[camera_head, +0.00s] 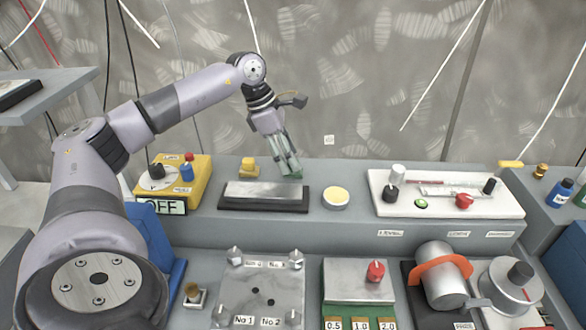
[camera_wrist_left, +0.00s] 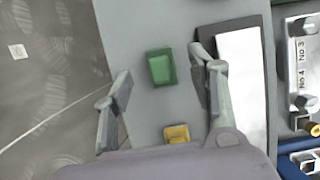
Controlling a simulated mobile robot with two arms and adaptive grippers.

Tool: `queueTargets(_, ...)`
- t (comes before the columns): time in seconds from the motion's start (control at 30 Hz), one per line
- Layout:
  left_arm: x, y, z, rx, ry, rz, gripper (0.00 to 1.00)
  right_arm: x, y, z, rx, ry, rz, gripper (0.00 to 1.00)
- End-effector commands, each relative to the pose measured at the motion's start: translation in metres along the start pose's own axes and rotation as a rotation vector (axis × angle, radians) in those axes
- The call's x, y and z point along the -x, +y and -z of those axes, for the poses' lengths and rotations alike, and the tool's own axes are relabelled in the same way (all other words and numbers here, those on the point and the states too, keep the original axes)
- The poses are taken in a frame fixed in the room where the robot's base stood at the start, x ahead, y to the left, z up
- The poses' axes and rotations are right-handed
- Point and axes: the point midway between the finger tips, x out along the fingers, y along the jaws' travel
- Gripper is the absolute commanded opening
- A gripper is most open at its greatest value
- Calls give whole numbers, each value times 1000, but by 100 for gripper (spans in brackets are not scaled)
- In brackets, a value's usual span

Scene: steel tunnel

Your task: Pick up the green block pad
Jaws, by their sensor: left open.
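The green block pad (camera_wrist_left: 160,67) is a small green block on the grey bench top. In the left wrist view it shows between and just beyond my left gripper's fingertips (camera_wrist_left: 160,68), nearer the right finger, with a gap on each side. In the head view my left gripper (camera_head: 288,168) points down at the back of the bench, behind the silver plate. Only a small green bit of the pad (camera_head: 297,175) shows there, mostly hidden by the fingers. The left gripper is open and empty. My right gripper is not in view.
A silver plate on a black base (camera_head: 265,196) lies close in front of the pad. A white panel with knobs (camera_head: 445,206) is further right. The wall is behind.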

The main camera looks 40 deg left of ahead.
Motion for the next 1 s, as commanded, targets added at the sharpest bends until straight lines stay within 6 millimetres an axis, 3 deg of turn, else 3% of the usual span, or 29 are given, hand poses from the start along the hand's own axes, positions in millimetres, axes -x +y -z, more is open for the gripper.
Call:
queueTargets(0.2,-26,-1,1,-1,1,0,52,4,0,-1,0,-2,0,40)
queueTargets(0.47,-28,0,1,0,0,-1,52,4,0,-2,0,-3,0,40)
queueTargets(1.0,-28,0,1,0,0,-1,16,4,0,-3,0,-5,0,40)
